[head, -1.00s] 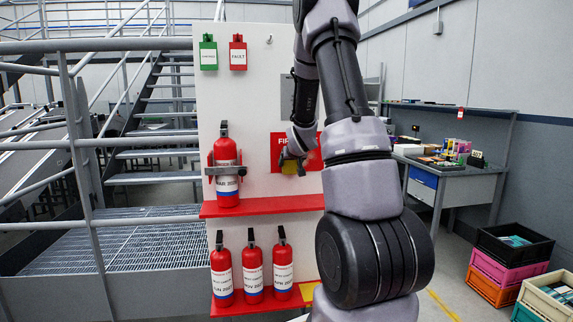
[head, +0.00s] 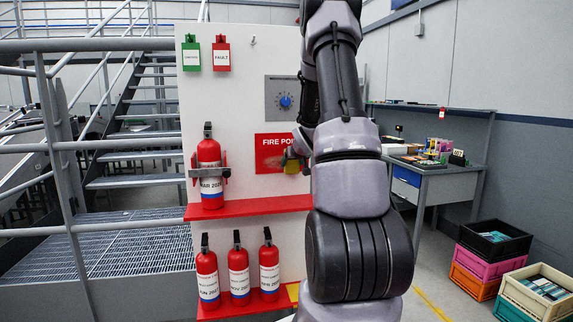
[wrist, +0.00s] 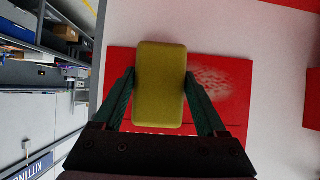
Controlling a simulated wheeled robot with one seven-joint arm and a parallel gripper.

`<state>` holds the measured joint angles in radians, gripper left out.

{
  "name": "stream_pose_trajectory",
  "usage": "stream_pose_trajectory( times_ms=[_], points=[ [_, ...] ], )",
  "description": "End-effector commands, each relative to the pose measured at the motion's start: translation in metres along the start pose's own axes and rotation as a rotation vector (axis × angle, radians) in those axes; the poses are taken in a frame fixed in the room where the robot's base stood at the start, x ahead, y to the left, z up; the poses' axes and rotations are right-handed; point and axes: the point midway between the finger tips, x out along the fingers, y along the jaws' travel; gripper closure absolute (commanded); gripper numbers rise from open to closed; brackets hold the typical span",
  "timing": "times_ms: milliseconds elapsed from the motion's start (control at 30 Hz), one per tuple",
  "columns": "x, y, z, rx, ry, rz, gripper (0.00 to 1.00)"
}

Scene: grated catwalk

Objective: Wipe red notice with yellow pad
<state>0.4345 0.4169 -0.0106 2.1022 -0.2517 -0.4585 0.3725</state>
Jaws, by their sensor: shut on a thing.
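The red notice (head: 269,154) is on the white panel, with "FIRE PO..." readable in the head view and the rest hidden behind my arm. In the wrist view the notice (wrist: 235,85) shows a pale speckled smudge on its face, right of the pad. The yellow pad (wrist: 160,85) is held between the two fingers of my gripper (wrist: 160,82), in front of the notice. It also shows small in the head view (head: 291,165). My gripper is shut on the pad. I cannot tell whether the pad touches the notice.
A red extinguisher (head: 210,170) stands in a bracket left of the notice, above a red shelf (head: 250,207). Several more extinguishers stand below. A grey plate with a blue knob (head: 285,101) is above the notice. Stacked crates (head: 490,262) and a workbench (head: 433,178) are at right.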

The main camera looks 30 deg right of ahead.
Motion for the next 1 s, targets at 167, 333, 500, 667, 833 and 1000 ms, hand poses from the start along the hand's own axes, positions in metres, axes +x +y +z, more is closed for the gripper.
stream_pose_trajectory(
  times_ms=[167,333,500,667,833,1000],
  points=[
    [0.000,0.009,-0.001,0.001,0.004,0.001,0.70],
    [-0.001,0.018,-0.001,0.002,0.003,0.003,0.70],
    [-0.002,0.033,0.000,0.002,0.002,0.003,0.70],
    [-0.002,0.043,0.001,0.002,0.002,0.001,0.70],
    [-0.001,0.046,0.000,0.000,0.001,-0.001,0.70],
    [0.001,0.041,-0.001,-0.001,0.001,-0.003,0.70]
  ],
)
